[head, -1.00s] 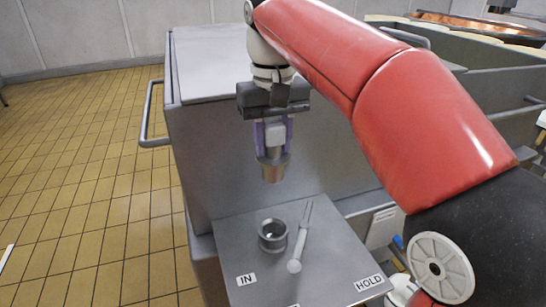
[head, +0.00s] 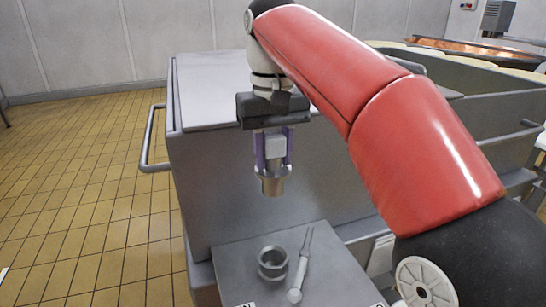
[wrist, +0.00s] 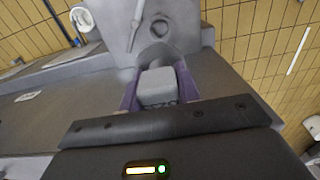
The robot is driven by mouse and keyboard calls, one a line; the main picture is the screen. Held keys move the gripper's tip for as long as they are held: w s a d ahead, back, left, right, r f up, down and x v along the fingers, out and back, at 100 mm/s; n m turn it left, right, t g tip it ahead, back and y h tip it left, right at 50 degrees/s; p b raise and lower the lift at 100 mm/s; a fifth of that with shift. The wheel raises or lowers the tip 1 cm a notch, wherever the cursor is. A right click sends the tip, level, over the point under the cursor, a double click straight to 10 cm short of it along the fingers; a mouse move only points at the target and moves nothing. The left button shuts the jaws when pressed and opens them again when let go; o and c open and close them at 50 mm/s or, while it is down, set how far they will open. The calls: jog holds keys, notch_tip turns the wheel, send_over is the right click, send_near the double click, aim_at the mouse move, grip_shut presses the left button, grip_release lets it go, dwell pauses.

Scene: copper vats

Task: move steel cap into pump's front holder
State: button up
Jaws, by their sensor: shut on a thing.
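My gripper (head: 272,165) is shut on the steel cap (head: 271,184), with its purple fingers either side of the cap's grey block-shaped top. The cap hangs upright, its round steel skirt pointing down, in the air above a grey shelf (head: 235,275). Below it on the shelf stands a short round steel cup (head: 272,263), open at the top; the two are apart. The wrist view shows the grey block top (wrist: 157,88) between the fingers; it hides most of the skirt. I cannot tell which part is the pump's front holder.
A long two-pronged tool (head: 301,268) lies on the shelf right of the cup. A large grey vat (head: 270,200) with a side handle (head: 148,140) stands behind the shelf. Open tiled floor (head: 90,210) lies to the left. Labels at the shelf's front edge are cut off.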

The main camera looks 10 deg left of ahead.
aim_at(273, 134)
jog(key=shift+r, duration=2.1)
